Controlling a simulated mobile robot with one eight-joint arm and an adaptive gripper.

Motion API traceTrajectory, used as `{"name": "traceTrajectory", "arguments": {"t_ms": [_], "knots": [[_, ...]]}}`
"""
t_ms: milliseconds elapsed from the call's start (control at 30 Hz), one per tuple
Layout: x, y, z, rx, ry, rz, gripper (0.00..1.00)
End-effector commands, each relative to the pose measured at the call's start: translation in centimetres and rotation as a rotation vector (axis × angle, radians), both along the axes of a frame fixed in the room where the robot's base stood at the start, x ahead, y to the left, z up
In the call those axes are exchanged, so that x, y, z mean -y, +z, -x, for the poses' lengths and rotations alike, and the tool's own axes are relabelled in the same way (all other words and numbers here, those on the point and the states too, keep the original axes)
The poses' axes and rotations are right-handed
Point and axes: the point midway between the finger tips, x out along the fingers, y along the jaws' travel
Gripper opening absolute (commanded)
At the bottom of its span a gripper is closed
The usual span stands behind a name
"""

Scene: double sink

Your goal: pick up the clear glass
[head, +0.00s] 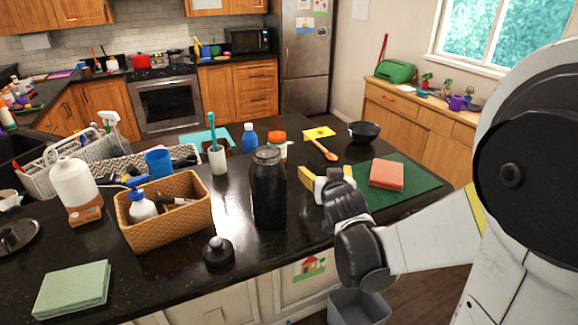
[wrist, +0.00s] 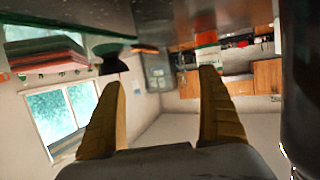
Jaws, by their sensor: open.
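The clear glass (head: 268,195) is a tall see-through jar that looks dark against the black countertop. It stands upright near the middle of the counter in the head view. My gripper (head: 325,183) is just to its right, low over the counter, with a visible gap between them. In the wrist view, which is upside down, my gripper (wrist: 165,95) shows two yellow fingers spread apart with nothing between them. A dark, shiny upright shape at the right edge there (wrist: 303,90) appears to be the same glass, outside the fingers.
A wicker basket (head: 168,223) and a dark round-knobbed object (head: 218,252) are left of the glass. An orange-capped bottle (head: 277,143) stands behind it. A red book (head: 387,174) on a green mat (head: 420,183) and a black bowl (head: 364,132) are to the right.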

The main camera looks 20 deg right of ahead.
Motion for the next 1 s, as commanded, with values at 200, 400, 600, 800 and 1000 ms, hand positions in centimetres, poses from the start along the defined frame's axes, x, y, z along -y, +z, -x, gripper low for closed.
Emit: {"name": "traceTrajectory", "arguments": {"t_ms": [200, 400, 600, 800, 1000], "knots": [[0.5, -1.2, -3.0, -0.002, 0.001, 0.001, 0.88], [1.2, -1.5, -4.8, -0.001, 0.0, 0.0, 0.88], [1.2, -1.5, -4.8, -0.001, 0.0, 0.001, 0.88], [1.2, -1.5, -4.8, -0.001, 0.0, 0.001, 0.33], [1.2, -1.5, -4.8, -0.001, 0.0, 0.001, 0.22]]}}
